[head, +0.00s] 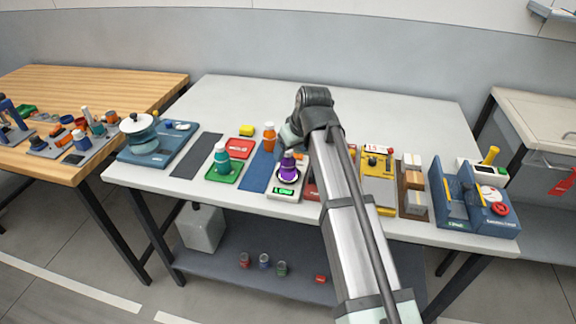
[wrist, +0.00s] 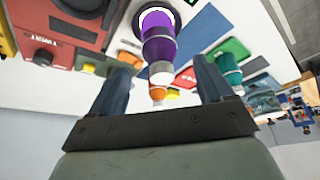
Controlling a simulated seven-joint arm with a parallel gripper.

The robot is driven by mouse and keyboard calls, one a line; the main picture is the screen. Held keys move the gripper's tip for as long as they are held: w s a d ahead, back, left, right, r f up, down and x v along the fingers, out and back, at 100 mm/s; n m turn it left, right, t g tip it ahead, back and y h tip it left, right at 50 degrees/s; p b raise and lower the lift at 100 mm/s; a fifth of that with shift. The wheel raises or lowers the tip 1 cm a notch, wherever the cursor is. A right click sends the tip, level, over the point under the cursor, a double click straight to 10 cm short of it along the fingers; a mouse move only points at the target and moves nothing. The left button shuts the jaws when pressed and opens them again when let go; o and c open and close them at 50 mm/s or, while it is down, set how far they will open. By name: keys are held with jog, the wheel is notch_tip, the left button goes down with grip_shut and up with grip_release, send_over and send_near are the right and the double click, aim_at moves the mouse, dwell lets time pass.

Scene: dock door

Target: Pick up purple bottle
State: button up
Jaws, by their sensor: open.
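The purple bottle (head: 288,169) stands upright on a small white device with a green display (head: 286,191), near the middle of the white table. In the wrist view the purple bottle (wrist: 158,42) shows beyond and between the two fingers. My gripper (wrist: 163,88) is open, with a finger to each side of the view and nothing held. In the head view my arm comes up from the bottom and its wrist is just right of the bottle. The fingers are mostly hidden there, and I cannot tell how far they are from the bottle.
A teal bottle (head: 222,157) stands on a green tray left of the purple one. An orange bottle (head: 269,137) stands behind on a blue mat (head: 257,172). A yellow device (head: 379,170) and a blue machine (head: 474,205) are to the right. A dark mat (head: 197,155) lies bare at left.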

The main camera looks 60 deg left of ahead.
aim_at(290, 157)
jog(key=shift+d+x, duration=0.2)
jog(key=shift+x, duration=2.9)
jog(key=shift+c, duration=0.2)
jog(key=c, duration=1.3)
